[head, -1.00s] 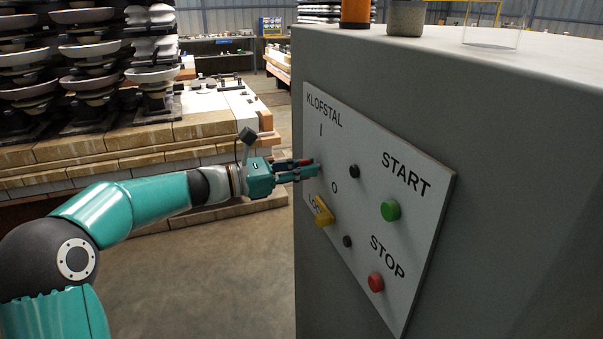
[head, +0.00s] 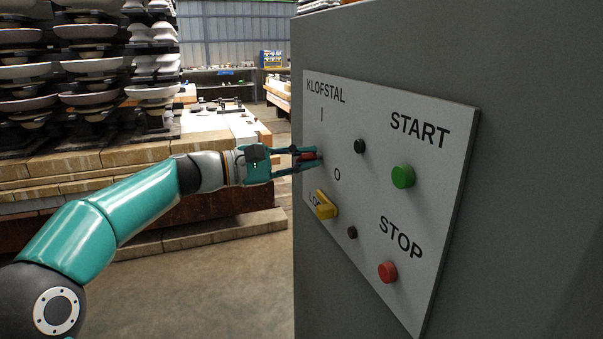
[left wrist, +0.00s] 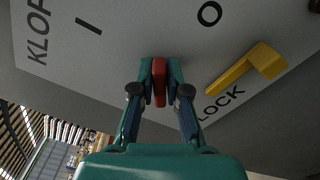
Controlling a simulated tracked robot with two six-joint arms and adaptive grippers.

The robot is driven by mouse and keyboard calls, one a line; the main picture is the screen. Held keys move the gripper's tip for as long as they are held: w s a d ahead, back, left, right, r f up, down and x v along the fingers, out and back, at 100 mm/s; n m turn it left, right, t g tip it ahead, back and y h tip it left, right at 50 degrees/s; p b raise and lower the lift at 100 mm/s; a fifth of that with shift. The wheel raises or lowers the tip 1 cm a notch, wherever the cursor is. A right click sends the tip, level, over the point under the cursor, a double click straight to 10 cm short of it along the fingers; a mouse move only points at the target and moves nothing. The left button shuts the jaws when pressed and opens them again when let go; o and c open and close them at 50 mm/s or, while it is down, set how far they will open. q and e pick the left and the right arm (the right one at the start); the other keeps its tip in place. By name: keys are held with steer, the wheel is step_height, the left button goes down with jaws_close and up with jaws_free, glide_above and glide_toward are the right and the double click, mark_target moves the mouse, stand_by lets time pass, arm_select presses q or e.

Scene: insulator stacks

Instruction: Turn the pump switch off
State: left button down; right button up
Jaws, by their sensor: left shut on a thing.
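The pump switch (head: 308,156) has a red handle on the grey-white KLOFSTAL panel (head: 440,215), near the I and O marks. My left gripper (head: 315,158) is at the panel's left side, shut on the red handle. In the left wrist view the red handle (left wrist: 159,82) stands between the two fingertips (left wrist: 160,68), with a finger on each side. The fingers hide part of the switch, and I cannot tell which mark it points to. My right gripper is not in view.
A yellow lock lever (head: 325,205) sits just below the switch. A green START button (head: 403,176), a red STOP button (head: 388,271) and small black knobs are to the right. The grey cabinet (head: 530,150) fills the right side. Insulator stacks (head: 90,70) stand behind my arm.

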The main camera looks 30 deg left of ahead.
arm_select(q)
steer(key=m+b, duration=0.2)
steer(key=m, duration=0.1)
steer(key=shift+f+m+b, duration=0.3)
steer(key=shift+f+b, duration=0.05)
steer(key=shift+b, duration=0.05)
steer(key=shift+m+b, duration=0.75)
steer(key=shift+m, duration=0.45)
steer(key=shift+d, duration=0.1)
steer(key=c, duration=1.2)
jaws_free()
steer(key=shift+r, duration=0.15)
steer(key=shift+s+a, duration=0.4)
steer(key=shift+a, duration=0.1)
steer(key=v, duration=1)
steer(key=shift+s+a, duration=0.2)
steer(key=shift+s, duration=0.15)
steer(key=shift+f, duration=0.2)
